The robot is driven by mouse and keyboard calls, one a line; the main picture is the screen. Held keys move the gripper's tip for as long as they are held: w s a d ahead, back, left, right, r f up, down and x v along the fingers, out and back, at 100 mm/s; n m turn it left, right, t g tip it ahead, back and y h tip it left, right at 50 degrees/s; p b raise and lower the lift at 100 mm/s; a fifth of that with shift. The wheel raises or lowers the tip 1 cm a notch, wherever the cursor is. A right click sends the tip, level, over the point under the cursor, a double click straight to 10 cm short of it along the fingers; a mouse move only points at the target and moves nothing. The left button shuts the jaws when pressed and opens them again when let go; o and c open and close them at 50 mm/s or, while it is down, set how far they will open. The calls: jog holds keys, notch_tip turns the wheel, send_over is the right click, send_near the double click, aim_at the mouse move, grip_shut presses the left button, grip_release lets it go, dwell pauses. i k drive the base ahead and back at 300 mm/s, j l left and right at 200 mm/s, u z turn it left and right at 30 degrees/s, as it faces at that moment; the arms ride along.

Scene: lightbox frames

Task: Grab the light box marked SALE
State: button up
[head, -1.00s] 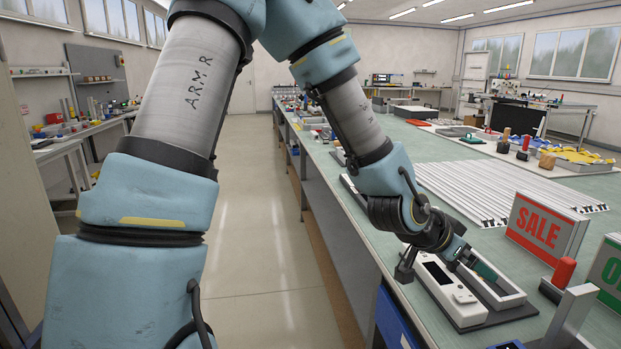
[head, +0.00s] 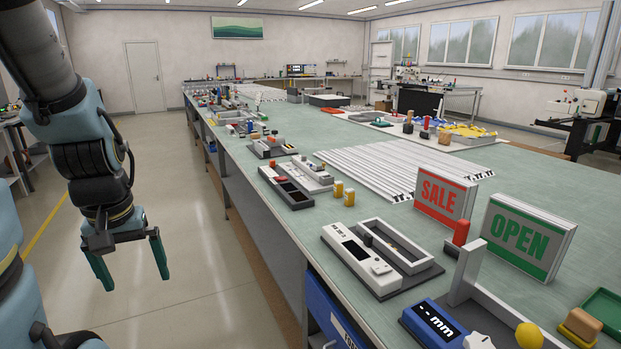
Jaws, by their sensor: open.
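The light box marked SALE (head: 441,197) stands upright on the green bench top in the head view, right of centre. My gripper (head: 132,269) hangs fingers-down over the floor at the left, well away from the bench and both boxes. Its two green fingers are apart with nothing between them.
A red-topped cylinder (head: 460,233) stands just in front of the SALE box. White rails (head: 375,167) lie behind it. A white device and tray (head: 362,256) lie to its left, and a blue "mm" meter (head: 433,322) is nearer. The floor aisle (head: 220,240) is clear.

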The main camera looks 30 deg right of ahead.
aim_at(445, 197)
jog(key=i+l+z, duration=0.15)
jog(key=i+z, duration=0.15)
jog(key=i, duration=0.65)
jog(key=i+j+z, duration=0.1)
jog(key=i+z, duration=0.2)
jog(key=i, duration=0.6)
